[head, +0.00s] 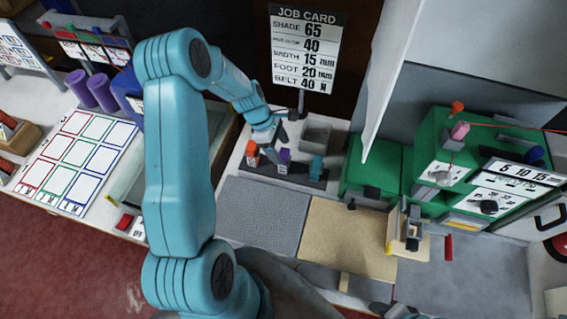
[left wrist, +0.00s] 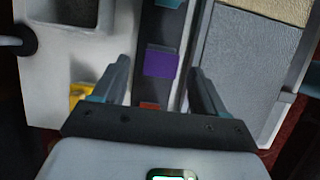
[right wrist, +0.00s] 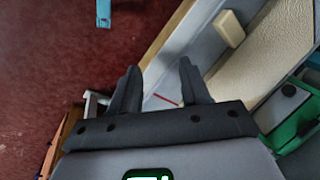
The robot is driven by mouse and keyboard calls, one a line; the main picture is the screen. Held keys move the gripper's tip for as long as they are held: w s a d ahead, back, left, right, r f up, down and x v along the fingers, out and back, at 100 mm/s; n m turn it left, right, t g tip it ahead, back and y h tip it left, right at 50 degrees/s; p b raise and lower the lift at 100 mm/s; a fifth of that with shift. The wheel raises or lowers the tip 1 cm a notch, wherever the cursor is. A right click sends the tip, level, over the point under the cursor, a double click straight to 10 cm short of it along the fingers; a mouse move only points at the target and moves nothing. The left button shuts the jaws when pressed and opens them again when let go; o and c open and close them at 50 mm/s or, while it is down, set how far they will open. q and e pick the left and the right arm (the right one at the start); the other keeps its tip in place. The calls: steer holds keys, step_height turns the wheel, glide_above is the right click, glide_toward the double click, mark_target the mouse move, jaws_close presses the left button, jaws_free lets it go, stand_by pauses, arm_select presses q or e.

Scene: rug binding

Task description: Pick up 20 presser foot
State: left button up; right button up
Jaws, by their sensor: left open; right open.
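Three coloured presser feet stand in a row on a dark rack (head: 300,177): an orange one (head: 252,153), a purple one (head: 285,155) and a teal one (head: 317,166). No size mark on them is readable, so I cannot tell which is the 20. My left gripper (left wrist: 160,80) is open above the rack. In the left wrist view the purple foot (left wrist: 161,63) lies between and just past the fingertips, with the teal one (left wrist: 168,3) beyond and the orange one (left wrist: 150,105) partly hidden nearer. My right gripper (right wrist: 158,80) is open and empty, over the table's edge.
The job card (head: 306,50) behind the rack reads foot 20 mm. A grey open bin (head: 316,133) stands behind the rack. A green machine (head: 375,170) is to the right. Grey (head: 262,215) and beige (head: 345,238) rug pieces lie in front.

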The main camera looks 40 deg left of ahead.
arm_select(q)
steer(key=shift+b+x, duration=0.3)
steer(key=shift+x, duration=0.75)
steer(key=shift+d+r, duration=0.1)
steer(key=shift+d, duration=0.1)
steer(key=shift+c, duration=0.3)
steer(key=shift+a, duration=0.2)
steer(key=c, duration=1)
jaws_close()
steer(key=shift+d, duration=0.1)
